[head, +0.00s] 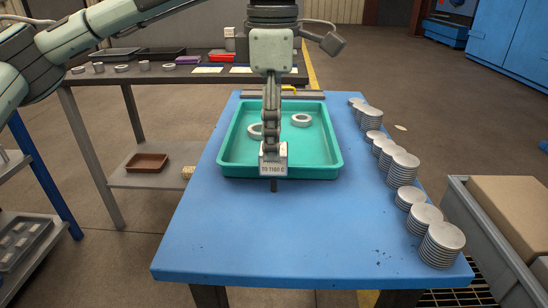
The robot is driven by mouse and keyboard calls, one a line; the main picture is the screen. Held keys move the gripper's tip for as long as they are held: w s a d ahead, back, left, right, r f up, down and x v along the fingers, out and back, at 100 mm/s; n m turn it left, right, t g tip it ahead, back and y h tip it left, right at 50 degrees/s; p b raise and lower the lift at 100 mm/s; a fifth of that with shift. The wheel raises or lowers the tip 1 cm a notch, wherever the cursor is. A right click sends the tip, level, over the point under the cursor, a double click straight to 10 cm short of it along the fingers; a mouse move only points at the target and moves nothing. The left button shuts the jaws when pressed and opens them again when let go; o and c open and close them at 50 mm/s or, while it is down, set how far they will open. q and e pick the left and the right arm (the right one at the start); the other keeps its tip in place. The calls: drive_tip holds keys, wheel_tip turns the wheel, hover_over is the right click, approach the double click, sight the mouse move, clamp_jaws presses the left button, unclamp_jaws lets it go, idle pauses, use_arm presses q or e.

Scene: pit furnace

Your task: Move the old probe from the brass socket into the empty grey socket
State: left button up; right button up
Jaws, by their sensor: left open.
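My left gripper (271,135) points straight down over the blue table, in front of the teal tray. It is open; its fingers are seen edge-on, so the gap does not show. Directly below the fingertips is a small grey block (273,160) with a white label reading "TO 1100 C" and a dark stub under it. It may be the old probe's head; I cannot tell whether the fingers touch it. I cannot make out a brass socket or an empty grey socket. My right gripper is not in view.
The teal tray (331,166) on the blue table (300,240) holds grey rings (301,120). Stacks of metal discs (442,245) line the table's right side. A grey bin (480,235) with a cardboard box stands at right. A dark bench (150,78) is behind left. The table's front is clear.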

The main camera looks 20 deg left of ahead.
sight(274, 170)
use_arm(q)
wheel_tip(274, 170, down, 4)
drive_tip(key=shift+r, duration=0.25)
drive_tip(key=shift+d, duration=0.1)
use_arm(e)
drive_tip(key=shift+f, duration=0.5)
use_arm(q)
drive_tip(key=c, duration=0.7)
clamp_jaws()
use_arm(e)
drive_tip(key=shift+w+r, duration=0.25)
use_arm(q)
drive_tip(key=shift+r, duration=0.15)
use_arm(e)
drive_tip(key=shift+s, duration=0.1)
